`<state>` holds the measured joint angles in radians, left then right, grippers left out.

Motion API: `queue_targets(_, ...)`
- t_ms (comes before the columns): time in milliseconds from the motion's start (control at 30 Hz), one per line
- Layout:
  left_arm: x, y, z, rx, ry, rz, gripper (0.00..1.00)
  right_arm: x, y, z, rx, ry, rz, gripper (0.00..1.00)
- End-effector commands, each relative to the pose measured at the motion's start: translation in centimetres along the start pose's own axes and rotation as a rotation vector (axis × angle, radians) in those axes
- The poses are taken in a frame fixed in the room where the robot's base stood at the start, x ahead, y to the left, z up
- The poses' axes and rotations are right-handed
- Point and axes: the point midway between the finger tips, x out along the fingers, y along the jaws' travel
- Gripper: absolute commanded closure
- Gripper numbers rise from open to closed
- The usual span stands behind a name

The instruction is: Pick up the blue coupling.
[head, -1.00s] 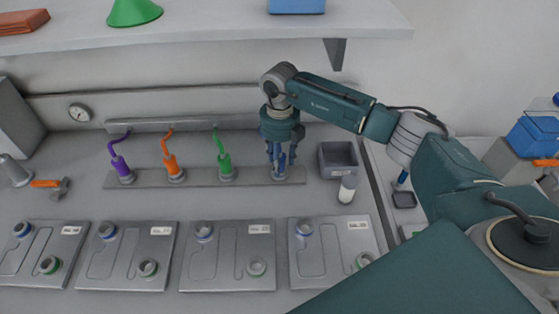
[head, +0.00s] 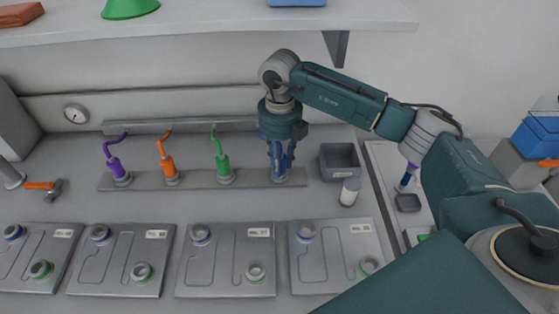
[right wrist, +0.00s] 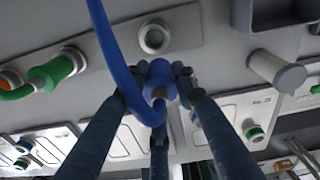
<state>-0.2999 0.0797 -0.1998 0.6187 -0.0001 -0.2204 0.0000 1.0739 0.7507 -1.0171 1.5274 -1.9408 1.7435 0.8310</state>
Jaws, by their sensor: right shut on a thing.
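The blue coupling (right wrist: 158,80) with its blue hose (right wrist: 112,45) sits between the fingertips of my right gripper (right wrist: 160,82) in the right wrist view. The fingers are shut around it. An empty grey ring socket (right wrist: 153,38) shows beside the coupling in that view, apart from it. In the head view my right gripper (head: 279,155) points down over the right end of the grey holder strip (head: 240,181), and its fingers hide most of the coupling. My left gripper does not show.
Purple (head: 116,167), orange (head: 169,168) and green (head: 222,165) couplings stand on the strip to the left. A grey bin (head: 340,160) and a white-capped bottle (head: 349,191) stand close on the right. Several battery modules (head: 226,262) lie in front. A shelf (head: 220,22) hangs above.

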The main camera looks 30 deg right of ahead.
Motion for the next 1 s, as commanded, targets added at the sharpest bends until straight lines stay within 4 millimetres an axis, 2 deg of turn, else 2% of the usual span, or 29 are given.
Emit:
queue_targets(33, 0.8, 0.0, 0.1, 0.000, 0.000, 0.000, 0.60, 0.3, 0.3, -1.1, -0.004, -0.003, 0.002, 1.00)
queue_targets(300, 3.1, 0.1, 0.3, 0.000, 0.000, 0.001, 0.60, 0.4, 2.2, -8.2, -0.005, -0.003, 0.002, 1.00)
queue_targets(500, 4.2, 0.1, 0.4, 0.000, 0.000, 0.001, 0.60, 0.2, 3.3, -12.2, -0.003, -0.002, 0.001, 1.00)
queue_targets(700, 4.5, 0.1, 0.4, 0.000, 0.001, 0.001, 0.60, 0.0, 3.8, -14.0, 0.000, -0.002, 0.001, 1.00)
queue_targets(1000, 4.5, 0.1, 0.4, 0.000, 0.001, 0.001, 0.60, -0.1, 3.9, -14.3, 0.001, -0.001, 0.001, 1.00)
